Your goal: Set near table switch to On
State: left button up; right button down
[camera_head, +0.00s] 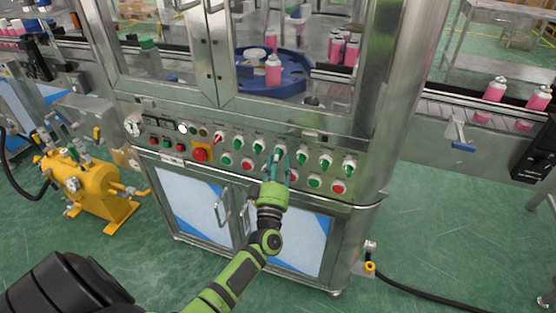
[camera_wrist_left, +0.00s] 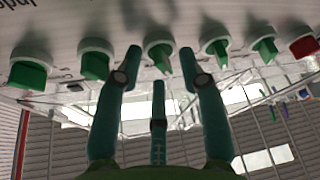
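The front panel of the steel machine carries an upper row of rotary switches with green handles in white collars, plus one red-handled switch (camera_head: 217,138) at its left end. I cannot read which switch is labelled near table. My left gripper (camera_head: 279,160) is at this row, its fingers apart on either side of one green switch (camera_wrist_left: 160,54). In the left wrist view the left gripper (camera_wrist_left: 160,75) shows two fingertips just below that switch's collar, with a third finger lower; contact is unclear. The fingers partly hide this switch in the head view. My right gripper is not in view.
Green switches stand close on both sides (camera_head: 259,146) (camera_head: 302,155). Below them is a row of green and red buttons (camera_head: 338,187). A red emergency stop (camera_head: 200,154) sits left. Cabinet door handles (camera_head: 222,208) stick out below. A yellow tank unit (camera_head: 90,185) stands at left.

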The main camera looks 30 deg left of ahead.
pick_arm(q)
jog(key=shift+w+a, duration=0.1)
jog(key=shift+w, duration=0.05)
grip_shut()
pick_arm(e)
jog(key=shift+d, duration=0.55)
pick_arm(q)
jog(key=shift+m, duration=0.4)
jog(key=shift+a+f+m+t+h+p, duration=0.1)
jog(key=shift+m+t+h+p, duration=0.2)
jog(key=shift+m+h, duration=1.8)
jog(key=shift+a+f+m+t+h+p, duration=0.15)
jog(key=shift+m+t+h, duration=0.4)
jog(key=shift+m, duration=2.8)
jog(key=shift+a+m+t+h+p, duration=0.1)
jog(key=shift+m+t+h+p, duration=0.1)
jog(key=shift+m+h, duration=1.95)
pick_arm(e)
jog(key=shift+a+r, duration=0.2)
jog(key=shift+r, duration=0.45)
pick_arm(q)
jog(key=shift+m+y, duration=0.4)
jog(key=shift+m, duration=0.5)
